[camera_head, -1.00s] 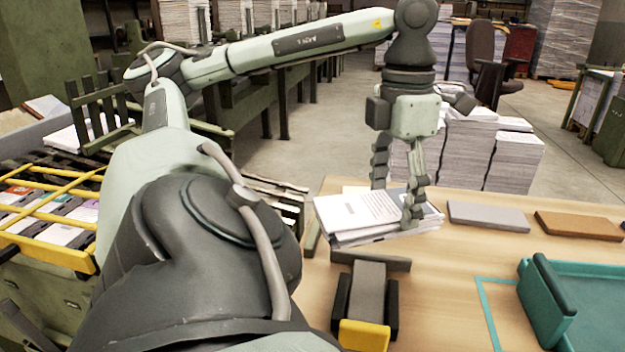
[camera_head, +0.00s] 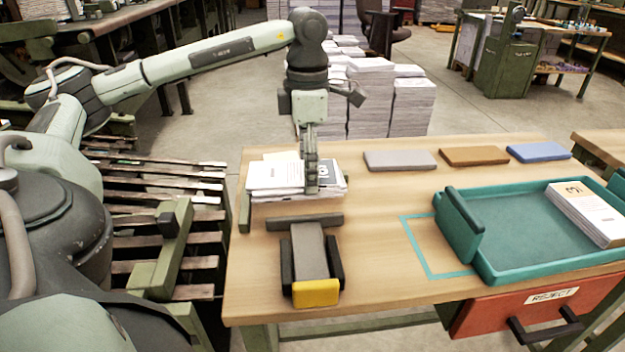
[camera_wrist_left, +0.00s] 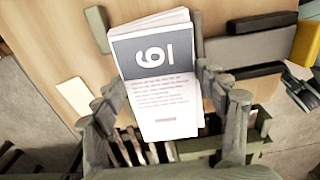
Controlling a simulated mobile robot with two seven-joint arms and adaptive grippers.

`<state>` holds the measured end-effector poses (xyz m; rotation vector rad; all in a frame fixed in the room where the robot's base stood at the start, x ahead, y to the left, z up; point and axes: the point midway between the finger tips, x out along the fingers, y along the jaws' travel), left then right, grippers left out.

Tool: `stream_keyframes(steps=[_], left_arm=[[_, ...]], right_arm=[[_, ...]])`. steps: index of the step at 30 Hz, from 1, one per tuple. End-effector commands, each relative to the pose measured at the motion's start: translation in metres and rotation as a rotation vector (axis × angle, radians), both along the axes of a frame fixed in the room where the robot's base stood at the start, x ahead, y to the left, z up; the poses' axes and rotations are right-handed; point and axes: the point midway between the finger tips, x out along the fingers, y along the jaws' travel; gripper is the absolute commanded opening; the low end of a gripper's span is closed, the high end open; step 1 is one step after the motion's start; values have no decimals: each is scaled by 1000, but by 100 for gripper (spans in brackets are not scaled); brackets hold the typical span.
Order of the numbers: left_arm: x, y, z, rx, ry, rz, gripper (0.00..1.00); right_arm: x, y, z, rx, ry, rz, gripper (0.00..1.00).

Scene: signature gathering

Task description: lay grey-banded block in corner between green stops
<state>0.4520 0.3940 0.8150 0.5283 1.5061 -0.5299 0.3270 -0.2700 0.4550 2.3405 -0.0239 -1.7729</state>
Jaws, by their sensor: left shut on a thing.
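The grey-banded block (camera_head: 275,176) is a white paper stack at the back left of the table; its grey band with a numeral shows in the left wrist view (camera_wrist_left: 150,55). My left gripper (camera_head: 311,185) is shut on it from above, with fingers on both sides in the wrist view (camera_wrist_left: 165,105). I cannot tell whether the block touches the table. The short green stop (camera_head: 245,213) is at the table's left edge, and the longer grey-green stop (camera_head: 305,222) lies just in front of the block. My right gripper is not in view.
A grey block in a dark holder with a yellow end (camera_head: 316,292) stands in front. Grey (camera_head: 400,160), brown (camera_head: 473,156) and blue (camera_head: 539,151) slabs lie along the back. A teal tray (camera_head: 520,270) with a white stack (camera_head: 588,212) is at right. The table middle is clear.

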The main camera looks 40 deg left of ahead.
Motion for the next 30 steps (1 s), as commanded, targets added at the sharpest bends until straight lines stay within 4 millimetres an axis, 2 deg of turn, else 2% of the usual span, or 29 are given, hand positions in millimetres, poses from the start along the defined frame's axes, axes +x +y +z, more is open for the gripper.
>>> stream_keyframes(steps=[4, 14, 28, 29, 30], left_arm=[[14, -1, -7, 0, 0, 1, 35], [14, 0, -46, 0, 0, 2, 35], [14, -1, -52, 0, -1, 2, 35], [14, -1, -52, 0, 0, 2, 75], [14, -1, -51, 0, 0, 2, 80]], right_arm=[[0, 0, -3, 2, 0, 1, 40], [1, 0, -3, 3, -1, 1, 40], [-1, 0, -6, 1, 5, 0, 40], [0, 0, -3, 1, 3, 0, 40], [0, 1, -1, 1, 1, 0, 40]])
